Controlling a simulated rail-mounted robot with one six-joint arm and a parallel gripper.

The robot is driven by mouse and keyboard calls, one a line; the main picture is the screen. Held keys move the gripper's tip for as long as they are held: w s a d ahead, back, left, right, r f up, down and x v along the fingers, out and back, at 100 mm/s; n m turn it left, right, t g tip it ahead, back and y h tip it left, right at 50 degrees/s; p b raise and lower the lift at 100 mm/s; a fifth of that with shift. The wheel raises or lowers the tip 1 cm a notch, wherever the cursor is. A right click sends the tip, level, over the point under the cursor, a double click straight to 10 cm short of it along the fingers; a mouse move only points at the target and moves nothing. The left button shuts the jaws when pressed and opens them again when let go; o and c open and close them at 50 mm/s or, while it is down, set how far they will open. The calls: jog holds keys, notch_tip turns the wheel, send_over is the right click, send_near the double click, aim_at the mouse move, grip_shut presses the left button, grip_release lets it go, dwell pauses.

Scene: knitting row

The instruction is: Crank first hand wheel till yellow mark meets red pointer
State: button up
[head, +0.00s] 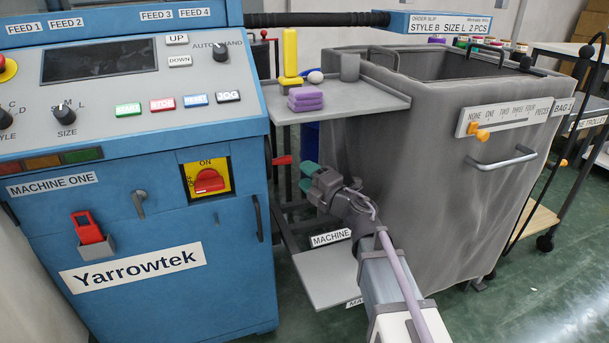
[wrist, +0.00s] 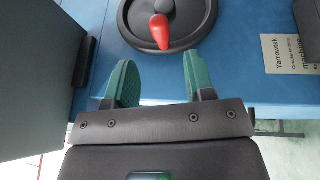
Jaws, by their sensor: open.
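The hand wheel (wrist: 168,40) is a black disc on the blue side of machine one, at the top of the wrist view and cut by its upper edge. A red knob (wrist: 160,32) sticks out from it. The red knob also shows in the head view (head: 282,160), at the machine's right side. My gripper (wrist: 160,82) is open and empty, its two green fingertips apart. The knob lies ahead of the gap between them, not inside it. In the head view my gripper (head: 307,177) is just right of and below the knob. I see no yellow mark or red pointer on the wheel.
Machine one (head: 140,200) stands left. A grey shelf (head: 375,100) with a yellow object (head: 290,55) and purple blocks (head: 305,98) is above my gripper. A large grey bin (head: 420,160) stands right. A lower grey shelf (head: 330,280) is below.

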jog(key=x, duration=1.1)
jog(key=shift+n+t+y+p, duration=0.3)
jog(key=shift+t+y, duration=0.1)
jog(key=shift+r, duration=0.15)
jog(key=shift+c, duration=0.3)
grip_shut()
jog(key=shift+r, duration=0.2)
